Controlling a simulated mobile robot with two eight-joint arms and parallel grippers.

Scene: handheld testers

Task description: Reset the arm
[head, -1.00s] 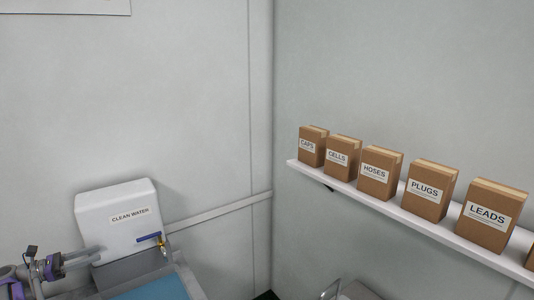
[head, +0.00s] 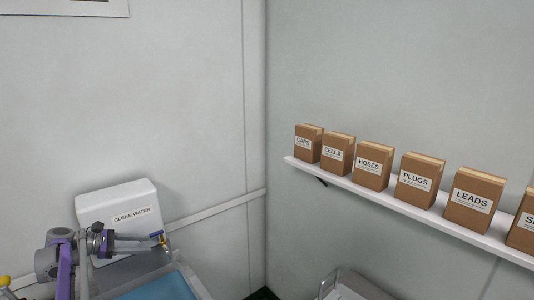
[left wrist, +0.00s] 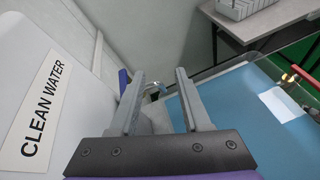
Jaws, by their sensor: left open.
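My left gripper (head: 138,242) is at the lower left of the head view, in front of the white clean water container (head: 118,203). Its fingertips point right, towards the tap with a blue lever (head: 157,237). In the left wrist view its two grey fingers (left wrist: 158,90) stand apart with nothing held between them. The container's labelled side (left wrist: 40,100) is close on the left there, and part of the blue lever (left wrist: 123,82) shows just beyond the left finger. My right gripper is in neither view.
A blue mat (head: 165,287) lies on the surface below the container. A white shelf (head: 400,207) on the right wall holds several labelled brown boxes (head: 371,166). In the left wrist view, a grey table (left wrist: 262,22) with a tray stands at the back.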

